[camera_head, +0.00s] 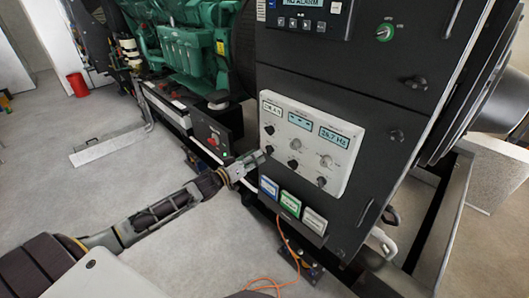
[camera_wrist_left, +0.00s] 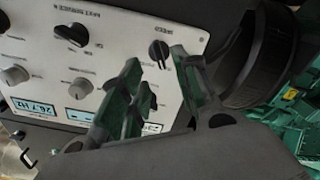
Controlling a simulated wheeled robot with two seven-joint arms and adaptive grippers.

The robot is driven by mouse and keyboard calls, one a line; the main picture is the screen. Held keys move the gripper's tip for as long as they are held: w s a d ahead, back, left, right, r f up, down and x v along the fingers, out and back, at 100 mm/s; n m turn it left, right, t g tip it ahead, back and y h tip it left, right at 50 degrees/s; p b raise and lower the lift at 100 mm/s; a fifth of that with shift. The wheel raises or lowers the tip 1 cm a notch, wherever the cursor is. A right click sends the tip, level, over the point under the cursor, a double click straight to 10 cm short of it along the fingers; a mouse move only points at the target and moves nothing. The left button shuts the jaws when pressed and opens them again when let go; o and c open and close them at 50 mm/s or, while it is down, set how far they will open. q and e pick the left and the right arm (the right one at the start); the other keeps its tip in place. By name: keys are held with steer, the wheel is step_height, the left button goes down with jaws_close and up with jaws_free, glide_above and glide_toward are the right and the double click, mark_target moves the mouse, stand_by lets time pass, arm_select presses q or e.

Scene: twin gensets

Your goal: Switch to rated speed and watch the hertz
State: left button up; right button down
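The pale control panel (camera_head: 310,145) is on the dark genset cabinet, with small displays across its top and several knobs below. The hertz display (camera_head: 334,136) appears to read 26.7 Hz; it also shows upside down in the left wrist view (camera_wrist_left: 34,110). My left gripper (camera_head: 261,154) is at the panel's lower left edge. In the left wrist view its fingers (camera_wrist_left: 160,62) are apart, with a black knob (camera_wrist_left: 158,52) beyond the gap between the tips. I cannot tell whether they touch it. My right gripper is not in view.
Blue, green and white labelled cards (camera_head: 290,204) hang below the panel. An orange cable (camera_head: 265,281) lies on the floor. Open floor (camera_head: 85,190) lies to the left.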

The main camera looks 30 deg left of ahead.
mark_target(269, 150)
arm_select(q)
steer(key=shift+x, duration=2.8)
jaws_close()
